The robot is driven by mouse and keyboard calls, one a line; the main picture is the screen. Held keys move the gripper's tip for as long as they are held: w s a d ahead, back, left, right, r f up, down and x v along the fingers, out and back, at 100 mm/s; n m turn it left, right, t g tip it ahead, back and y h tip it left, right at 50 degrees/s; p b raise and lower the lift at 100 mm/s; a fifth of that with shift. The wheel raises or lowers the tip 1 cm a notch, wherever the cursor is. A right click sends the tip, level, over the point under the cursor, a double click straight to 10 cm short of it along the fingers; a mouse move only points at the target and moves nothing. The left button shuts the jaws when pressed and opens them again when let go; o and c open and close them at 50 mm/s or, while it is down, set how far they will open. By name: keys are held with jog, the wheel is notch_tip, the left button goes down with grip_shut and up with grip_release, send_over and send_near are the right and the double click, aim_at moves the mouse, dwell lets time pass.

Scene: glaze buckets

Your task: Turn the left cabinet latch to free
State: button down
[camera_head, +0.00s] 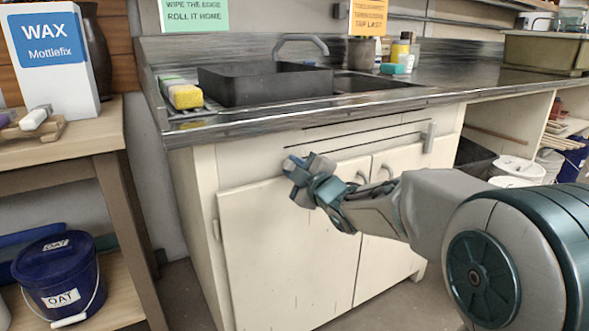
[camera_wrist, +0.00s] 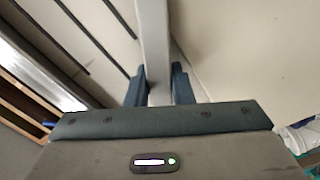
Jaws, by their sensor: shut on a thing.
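The cream cabinet (camera_head: 290,255) stands under the sink counter with its two doors closed. My gripper (camera_head: 303,178) is at the top of the left door. In the wrist view my gripper (camera_wrist: 159,80) is shut on the left latch (camera_wrist: 153,35), a flat grey bar. The latch runs between both fingers and on up the picture. In the head view my gripper mostly hides this latch, so its angle there is hard to tell. The right latch (camera_head: 429,137), a grey bar, stands upright at the top of the right door.
The steel counter edge (camera_head: 300,121) juts out above my gripper. Curved door handles (camera_head: 363,178) are close to my forearm. A wooden table (camera_head: 70,145) with a wax box (camera_head: 52,60) stands at left, a blue bucket (camera_head: 60,275) below it. Open shelving is at right.

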jog(key=c, duration=1.3)
grip_release()
jog(key=shift+o, duration=0.2)
jog(key=shift+f, duration=0.1)
jog(key=shift+p, duration=0.35)
